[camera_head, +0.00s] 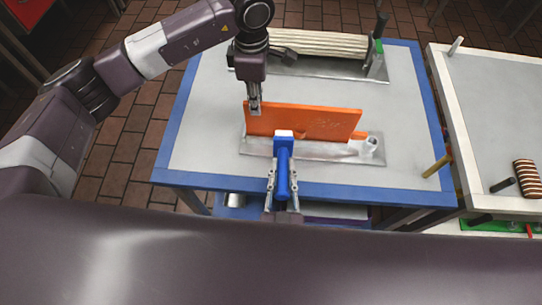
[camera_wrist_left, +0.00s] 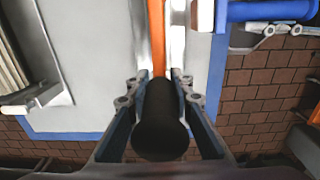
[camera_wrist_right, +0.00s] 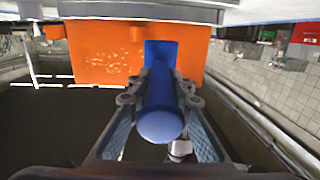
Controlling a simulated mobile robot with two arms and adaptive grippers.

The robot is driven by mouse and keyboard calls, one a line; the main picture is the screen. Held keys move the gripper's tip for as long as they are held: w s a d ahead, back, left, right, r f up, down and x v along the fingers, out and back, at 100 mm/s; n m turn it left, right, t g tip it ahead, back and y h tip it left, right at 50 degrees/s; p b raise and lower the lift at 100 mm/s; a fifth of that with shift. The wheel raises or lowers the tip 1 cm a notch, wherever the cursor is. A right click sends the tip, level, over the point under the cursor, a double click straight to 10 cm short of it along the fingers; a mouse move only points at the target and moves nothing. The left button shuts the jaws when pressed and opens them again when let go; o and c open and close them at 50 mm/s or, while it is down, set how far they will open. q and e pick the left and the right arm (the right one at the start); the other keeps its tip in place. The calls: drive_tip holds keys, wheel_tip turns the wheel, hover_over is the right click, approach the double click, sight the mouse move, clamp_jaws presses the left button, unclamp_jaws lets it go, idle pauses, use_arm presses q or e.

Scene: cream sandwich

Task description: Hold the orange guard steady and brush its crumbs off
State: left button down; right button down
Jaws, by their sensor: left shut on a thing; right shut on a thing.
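The orange guard (camera_head: 310,122) stands upright as a flat panel on a grey metal base (camera_head: 255,147) on the table. My right gripper (camera_head: 283,190) is shut on the blue handle of a brush (camera_head: 283,165), whose white head is against or just before the guard's near face. In the right wrist view pale crumbs show on the guard (camera_wrist_right: 115,62), beside the blue brush (camera_wrist_right: 160,95).
A metal unit with pale rollers (camera_head: 305,43) stands at the table's back. The blue-edged table (camera_head: 205,110) is clear on its left and right.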

sight(292, 150)
drive_tip(key=shift+w+d+f+m+t+h, duration=0.15)
drive_tip(key=shift+w+d+f+t+h, duration=0.1)
drive_tip(key=shift+w+d, duration=0.3)
drive_tip(key=shift+w+d+f+m+t+h, duration=0.15)
drive_tip(key=shift+w+d+f+t, duration=0.15)
drive_tip(key=shift+w, duration=0.45)
drive_tip(key=shift+w+r, duration=0.1)
drive_tip(key=shift+w, duration=0.8)
drive_tip(key=shift+d, duration=0.15)
idle(0.3)
drive_tip(key=shift+d, duration=2.8)
